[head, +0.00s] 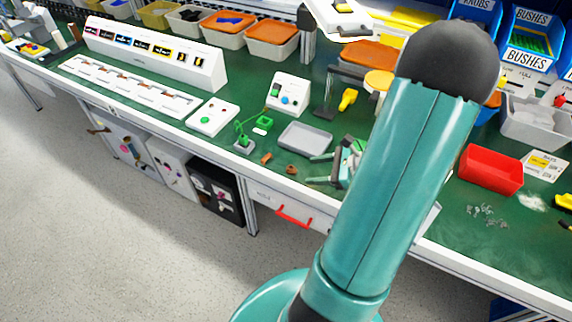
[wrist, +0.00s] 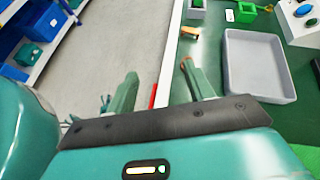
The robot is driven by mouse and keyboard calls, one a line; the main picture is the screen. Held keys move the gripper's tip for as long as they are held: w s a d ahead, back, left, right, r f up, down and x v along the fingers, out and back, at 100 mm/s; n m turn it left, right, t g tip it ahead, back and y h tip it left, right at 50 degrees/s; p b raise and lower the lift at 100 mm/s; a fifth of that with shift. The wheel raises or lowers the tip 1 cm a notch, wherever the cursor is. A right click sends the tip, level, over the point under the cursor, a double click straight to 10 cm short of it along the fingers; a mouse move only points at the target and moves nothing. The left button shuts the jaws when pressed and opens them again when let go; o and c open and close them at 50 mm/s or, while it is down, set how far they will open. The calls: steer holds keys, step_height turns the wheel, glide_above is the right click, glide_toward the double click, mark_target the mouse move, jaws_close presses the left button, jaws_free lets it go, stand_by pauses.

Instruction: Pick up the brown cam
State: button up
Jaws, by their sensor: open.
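A small brown piece (head: 291,169), which looks like the brown cam, lies on the green bench top near its front edge. In the wrist view only a bit of brown (wrist: 186,59) shows at the tip of my right-hand finger; the finger seems to hide the rest. My gripper (head: 313,169) is open, with nothing seen between its fingers, just right of the brown piece in the head view. In the wrist view my gripper (wrist: 158,72) has its fingers wide apart, over the bench's front edge. Whether a finger touches the piece I cannot tell.
An orange-brown piece (head: 266,158) lies just left of the cam. A grey tray (head: 305,137) stands behind, close to my fingers. A red drawer handle (head: 295,216) juts out below the edge.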

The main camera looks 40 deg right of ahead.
mark_target(292, 168)
steer(key=s+d+f+m, duration=0.1)
steer(key=s+d+f+m+t+h, duration=0.1)
steer(key=d, duration=0.1)
steer(key=d+f+m+t, duration=0.1)
steer(key=m, duration=0.1)
steer(key=shift+s+d+f+h, duration=0.1)
steer(key=shift+s+d+h, duration=0.15)
steer(key=shift+s+h, duration=0.15)
steer(key=x, duration=1.3)
steer(key=shift+w+d, duration=0.1)
steer(key=shift+w, duration=0.3)
steer(key=c, duration=1)
